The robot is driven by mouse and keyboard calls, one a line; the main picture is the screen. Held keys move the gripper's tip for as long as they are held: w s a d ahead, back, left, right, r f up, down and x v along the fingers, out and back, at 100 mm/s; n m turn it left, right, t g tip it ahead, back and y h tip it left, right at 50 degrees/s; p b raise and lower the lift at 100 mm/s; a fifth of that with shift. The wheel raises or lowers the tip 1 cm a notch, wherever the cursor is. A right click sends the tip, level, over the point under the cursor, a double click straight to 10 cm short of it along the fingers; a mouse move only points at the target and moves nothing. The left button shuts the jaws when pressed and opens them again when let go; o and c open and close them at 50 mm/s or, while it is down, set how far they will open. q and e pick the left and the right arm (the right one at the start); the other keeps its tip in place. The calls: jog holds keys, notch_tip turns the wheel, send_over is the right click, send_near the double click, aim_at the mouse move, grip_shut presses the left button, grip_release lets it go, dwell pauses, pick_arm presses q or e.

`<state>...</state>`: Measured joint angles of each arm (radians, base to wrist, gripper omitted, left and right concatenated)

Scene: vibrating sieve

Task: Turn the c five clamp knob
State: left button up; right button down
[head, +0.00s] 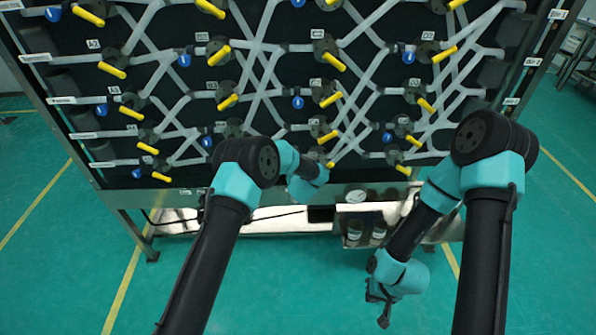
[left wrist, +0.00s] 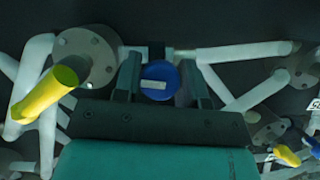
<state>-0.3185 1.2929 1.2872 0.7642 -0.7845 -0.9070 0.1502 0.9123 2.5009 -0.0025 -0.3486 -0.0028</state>
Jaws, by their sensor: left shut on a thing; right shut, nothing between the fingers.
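A blue knob (left wrist: 158,74) with a pale label strip sits between the two fingers of my left gripper (left wrist: 160,82) in the left wrist view. The fingers are shut on its sides. In the head view my left arm hides this gripper and the knob, near the bottom middle of the dark pipe panel (head: 278,75). No label beside the held knob can be read. My right gripper (head: 379,304) hangs low in the head view, in front of the panel's base and over the floor. It is shut and empty, apart from any knob.
Yellow handles, one of them (left wrist: 46,92) left of the held knob, stick out from the panel. White pipes and other blue knobs (head: 297,102) surround them. Jars (head: 355,232) stand on a low shelf below. The green floor (head: 70,280) is clear in front.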

dwell(0.3)
pick_arm(q)
jog(key=o, duration=0.9)
jog(key=shift+s, duration=0.1)
jog(key=v, duration=1.7)
jog(key=shift+s+d+r, duration=0.1)
jog(key=shift+d+r, duration=0.05)
jog(key=shift+d, duration=0.05)
